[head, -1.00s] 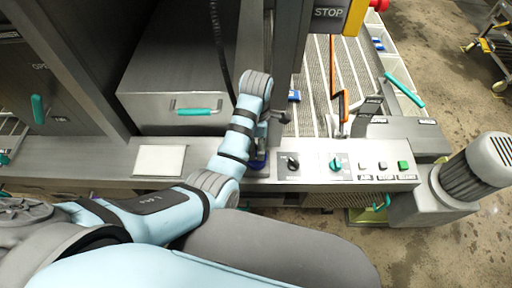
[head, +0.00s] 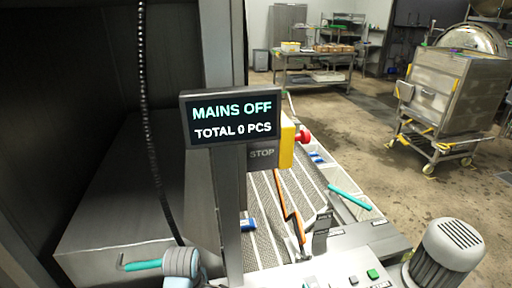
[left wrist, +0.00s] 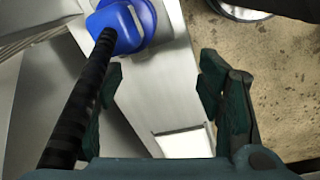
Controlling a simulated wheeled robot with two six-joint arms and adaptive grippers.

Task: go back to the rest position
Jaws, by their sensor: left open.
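My left gripper (left wrist: 162,85) is open in the left wrist view, one dark green finger on each side and nothing held between the tips. Below it is a metal ledge with a pale plate (left wrist: 185,143). A blue round fitting (left wrist: 118,28) with a thick black cable (left wrist: 82,95) is at the upper left; the cable runs down past the left finger. In the head view only a grey and light blue piece of my left arm shows at the bottom edge, and the gripper is hidden. My right gripper is in neither view.
A display (head: 231,118) reads MAINS OFF, TOTAL 0 PCS, beside a yellow box with a red stop button (head: 304,136). A teal handle (head: 142,265), a conveyor (head: 268,213) and a grey motor (head: 447,247) are near. A cart (head: 450,95) stands farther back on open floor.

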